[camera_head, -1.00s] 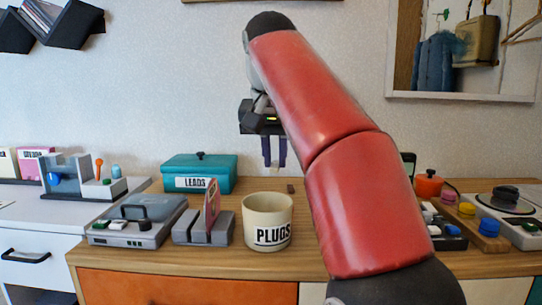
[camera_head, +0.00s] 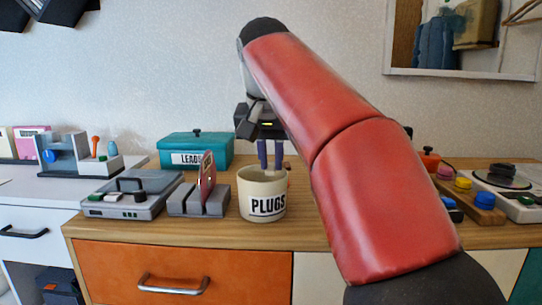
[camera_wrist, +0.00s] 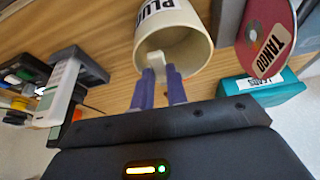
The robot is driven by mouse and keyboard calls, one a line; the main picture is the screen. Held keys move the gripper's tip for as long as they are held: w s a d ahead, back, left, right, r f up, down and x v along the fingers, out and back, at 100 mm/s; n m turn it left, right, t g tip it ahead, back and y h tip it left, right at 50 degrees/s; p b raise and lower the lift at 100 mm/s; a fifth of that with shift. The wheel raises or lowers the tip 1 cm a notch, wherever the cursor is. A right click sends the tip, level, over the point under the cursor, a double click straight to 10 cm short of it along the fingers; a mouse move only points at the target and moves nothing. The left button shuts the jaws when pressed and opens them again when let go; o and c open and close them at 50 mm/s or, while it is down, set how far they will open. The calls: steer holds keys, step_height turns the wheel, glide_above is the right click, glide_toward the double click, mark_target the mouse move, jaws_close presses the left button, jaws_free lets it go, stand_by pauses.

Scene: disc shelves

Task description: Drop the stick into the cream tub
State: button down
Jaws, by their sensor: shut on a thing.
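The cream tub (camera_head: 262,207), lettered PLUGS, stands upright on the wooden top. In the wrist view its open mouth and wall (camera_wrist: 194,27) are close to my fingertips. My gripper (camera_head: 270,167), with two purple fingers, points down at the tub's far rim in the head view. In the wrist view my gripper (camera_wrist: 160,73) is shut on a small pale stick (camera_wrist: 156,66). The stick shows against the tub's mouth; whether it is inside the rim I cannot tell. The stick is not clear in the head view.
A grey rack (camera_head: 190,200) with an upright pink disc (camera_head: 207,170) stands close left of the tub. A teal LEADS box (camera_head: 192,150) is behind it, and a grey player (camera_head: 130,196) farther left. My red arm covers the wooden top right of the tub.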

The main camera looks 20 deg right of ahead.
steer(key=c, duration=1.3)
jaws_free()
steer(key=shift+r, duration=0.1)
steer(key=p+v, duration=0.2)
steer(key=v, duration=0.5)
steer(key=shift+s+r+p, duration=0.15)
steer(key=shift+r+p, duration=0.15)
steer(key=shift+p, duration=0.05)
steer(key=s+f+n, duration=0.1)
steer(key=s+f, duration=0.5)
steer(key=f, duration=0.4)
steer(key=s+d+f+n+t+y, duration=0.1)
steer(key=s+f+n, duration=0.1)
steer(key=s+f, duration=0.4)
steer(key=s+f+n, duration=0.1)
steer(key=s+f, duration=0.5)
steer(key=f, duration=0.9)
steer(key=shift+s+d+f+y, duration=0.2)
steer(key=shift+f+y, duration=0.1)
